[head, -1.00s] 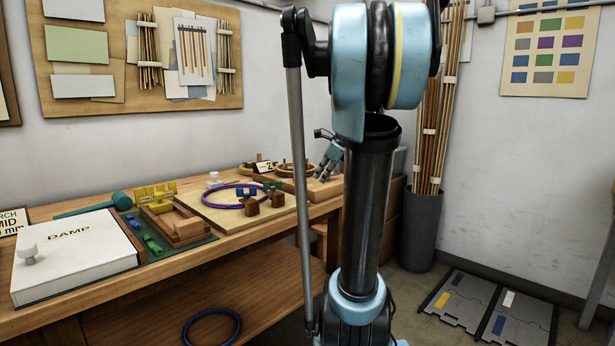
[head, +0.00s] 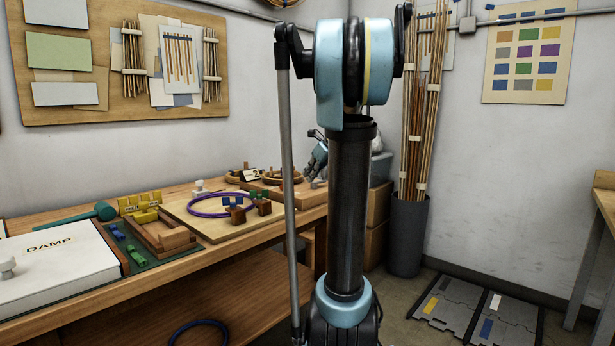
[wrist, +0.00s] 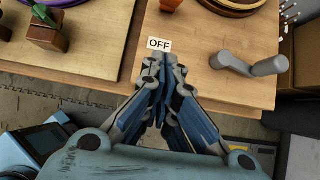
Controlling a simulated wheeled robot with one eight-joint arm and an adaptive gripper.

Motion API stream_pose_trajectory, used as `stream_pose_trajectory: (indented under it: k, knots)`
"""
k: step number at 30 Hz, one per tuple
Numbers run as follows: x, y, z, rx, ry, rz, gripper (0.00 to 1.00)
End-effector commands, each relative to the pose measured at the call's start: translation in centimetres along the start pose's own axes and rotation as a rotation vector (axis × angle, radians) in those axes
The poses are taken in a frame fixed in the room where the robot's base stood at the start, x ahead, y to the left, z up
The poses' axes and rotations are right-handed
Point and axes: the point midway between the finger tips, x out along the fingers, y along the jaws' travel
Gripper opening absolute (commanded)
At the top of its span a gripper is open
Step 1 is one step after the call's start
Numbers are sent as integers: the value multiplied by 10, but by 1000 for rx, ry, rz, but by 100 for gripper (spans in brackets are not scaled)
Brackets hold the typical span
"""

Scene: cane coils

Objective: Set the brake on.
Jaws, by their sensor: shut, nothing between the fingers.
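A grey lever with a cylindrical grip (wrist: 268,66) lies across a wooden board (wrist: 205,85) in the wrist view, and I take it for the brake. A white label reading OFF (wrist: 159,44) is on the board to its left. My gripper (wrist: 164,64) is shut and empty, with its fingertips just below the label in the picture. It is left of the lever and apart from it. In the head view my gripper (head: 318,168) is over the right end of the bench. The lever is not clear there, and no ON label shows.
A wooden bench (head: 230,242) runs along the wall. It holds a purple ring (head: 193,212) with brown blocks, a white DAMP box (head: 60,270) and a teal mallet (head: 103,211). Cane bundles stand in a grey bin (head: 407,235) to the right. Floor plates (head: 450,300) lie at right.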

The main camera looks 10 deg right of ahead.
Motion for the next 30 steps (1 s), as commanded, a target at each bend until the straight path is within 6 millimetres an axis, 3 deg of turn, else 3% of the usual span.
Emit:
stream_pose_trajectory:
  k: [14,21,30]
  knots:
    - [79,1,1,-1,1,2,0]
    - [83,1,30,-1,0,1,0]
    - [85,0,39,0,1,0,0]
